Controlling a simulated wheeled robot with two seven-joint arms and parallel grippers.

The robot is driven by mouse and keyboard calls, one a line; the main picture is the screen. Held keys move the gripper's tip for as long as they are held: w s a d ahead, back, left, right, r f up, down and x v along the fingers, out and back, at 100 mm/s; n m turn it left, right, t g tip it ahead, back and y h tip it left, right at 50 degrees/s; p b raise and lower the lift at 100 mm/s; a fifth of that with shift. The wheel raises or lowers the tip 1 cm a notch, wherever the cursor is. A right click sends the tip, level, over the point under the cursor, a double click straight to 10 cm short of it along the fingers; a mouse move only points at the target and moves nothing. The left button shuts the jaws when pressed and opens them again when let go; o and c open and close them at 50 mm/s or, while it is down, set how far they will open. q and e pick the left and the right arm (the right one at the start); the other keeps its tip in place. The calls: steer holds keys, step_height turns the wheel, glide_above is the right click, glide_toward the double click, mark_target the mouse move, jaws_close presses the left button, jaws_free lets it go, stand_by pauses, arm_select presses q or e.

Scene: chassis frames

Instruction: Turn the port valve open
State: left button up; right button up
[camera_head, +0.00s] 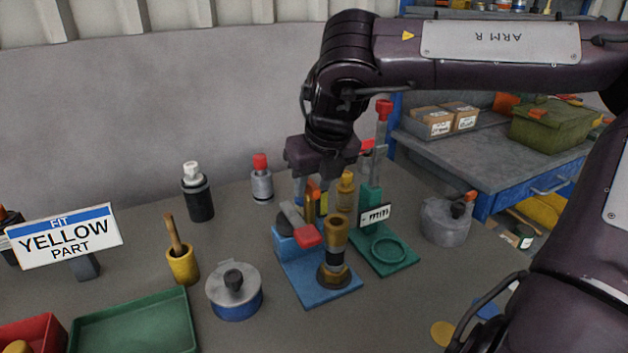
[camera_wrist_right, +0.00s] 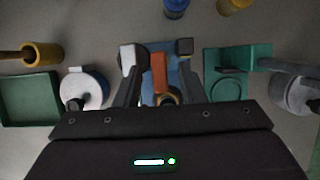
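The blue stand (camera_head: 330,287) on the bench carries an upright brass fitting (camera_head: 336,235) with a dark collar. Beside the fitting is a red grip (camera_head: 308,235) on the stand. I take this as the port valve assembly. My right gripper (camera_head: 312,195) points down just behind the brass fitting, above the back of the stand. In the right wrist view my right gripper (camera_wrist_right: 157,52) has its fingers apart, with an orange bar (camera_wrist_right: 160,74) between them and gaps on both sides. The fingertips' height over the bar is hard to tell. My left gripper is out of view.
A green stand (camera_head: 388,262) with a ring and tall post is close on the right. A blue-and-white pot (camera_head: 235,295), yellow pot (camera_head: 182,265) and green tray (camera_head: 135,325) are on the left. Bottles stand behind. A grey lidded pot (camera_head: 447,222) is farther right.

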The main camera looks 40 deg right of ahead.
steer(key=shift+c, duration=0.5)
jaws_close()
